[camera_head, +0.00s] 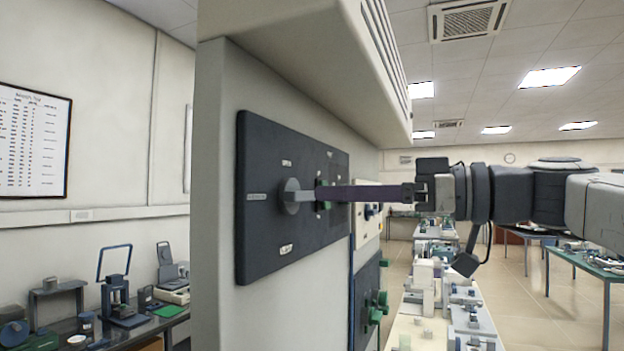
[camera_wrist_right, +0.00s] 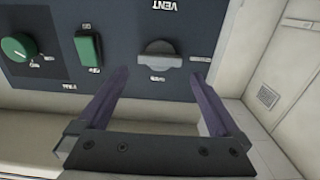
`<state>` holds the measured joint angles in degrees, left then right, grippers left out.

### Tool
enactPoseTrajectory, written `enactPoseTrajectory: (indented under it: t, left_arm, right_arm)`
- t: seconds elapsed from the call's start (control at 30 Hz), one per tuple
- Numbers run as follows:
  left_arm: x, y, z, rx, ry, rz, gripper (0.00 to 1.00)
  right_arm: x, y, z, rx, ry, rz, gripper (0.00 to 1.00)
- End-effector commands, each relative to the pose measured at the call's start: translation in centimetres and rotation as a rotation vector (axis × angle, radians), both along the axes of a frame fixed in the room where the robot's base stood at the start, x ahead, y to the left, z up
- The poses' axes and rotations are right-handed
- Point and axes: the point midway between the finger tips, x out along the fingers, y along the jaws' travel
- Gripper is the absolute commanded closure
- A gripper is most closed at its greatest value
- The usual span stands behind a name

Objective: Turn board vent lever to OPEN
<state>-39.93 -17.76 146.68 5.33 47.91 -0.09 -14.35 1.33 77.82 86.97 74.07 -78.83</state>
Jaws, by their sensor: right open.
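The vent lever (camera_head: 290,197) is a grey round knob with a raised grip bar on the dark control panel (camera_head: 262,150). In the right wrist view the lever (camera_wrist_right: 160,55) sits below the upside-down word VENT, with small labels around it that I cannot read surely. My right gripper (camera_head: 312,194) reaches in from the right with its purple-grey fingers pointing at the panel, tips close to the lever. In the wrist view the gripper (camera_wrist_right: 160,75) is open, one finger on each side of the lever, with gaps on both sides. My left gripper is not in view.
Beside the lever are a green switch (camera_wrist_right: 88,47) and a green knob (camera_wrist_right: 18,47). The pale cabinet (camera_head: 212,250) carries the panel, and its hood (camera_head: 310,40) overhangs above. A bench with lab devices (camera_head: 120,300) stands at the left.

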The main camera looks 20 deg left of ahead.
Motion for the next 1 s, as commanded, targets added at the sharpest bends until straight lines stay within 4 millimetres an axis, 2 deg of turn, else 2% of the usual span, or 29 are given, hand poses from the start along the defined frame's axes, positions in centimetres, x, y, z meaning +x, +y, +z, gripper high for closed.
enactPoseTrajectory:
  t: [0.03, 0.3, 0.67, 0.7, 0.87, 0.9, 1.0]
  left_arm:
    - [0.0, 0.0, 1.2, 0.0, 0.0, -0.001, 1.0]
    - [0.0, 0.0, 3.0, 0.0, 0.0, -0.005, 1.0]
    - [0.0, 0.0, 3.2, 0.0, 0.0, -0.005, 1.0]
    - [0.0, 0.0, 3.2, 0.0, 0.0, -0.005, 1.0]
    - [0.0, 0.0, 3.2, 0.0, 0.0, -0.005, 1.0]
    - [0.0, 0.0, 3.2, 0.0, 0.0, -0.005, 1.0]
    - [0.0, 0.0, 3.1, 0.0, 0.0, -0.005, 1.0]
  right_arm:
    - [-0.1, 1.1, 0.5, -0.002, 0.004, 0.006, 0.0]
    - [0.1, 4.8, 0.3, -0.001, 0.002, 0.001, 0.0]
    - [0.2, 5.5, -0.1, -0.002, 0.001, -0.002, 0.0]
    - [0.2, 5.5, -0.1, -0.002, 0.002, -0.002, 0.04]
    - [0.2, 5.4, -0.1, -0.002, 0.002, -0.002, 0.65]
    - [0.2, 5.4, -0.1, -0.002, 0.001, -0.002, 0.71]
    - [0.2, 5.4, -0.1, -0.002, 0.004, -0.003, 0.71]
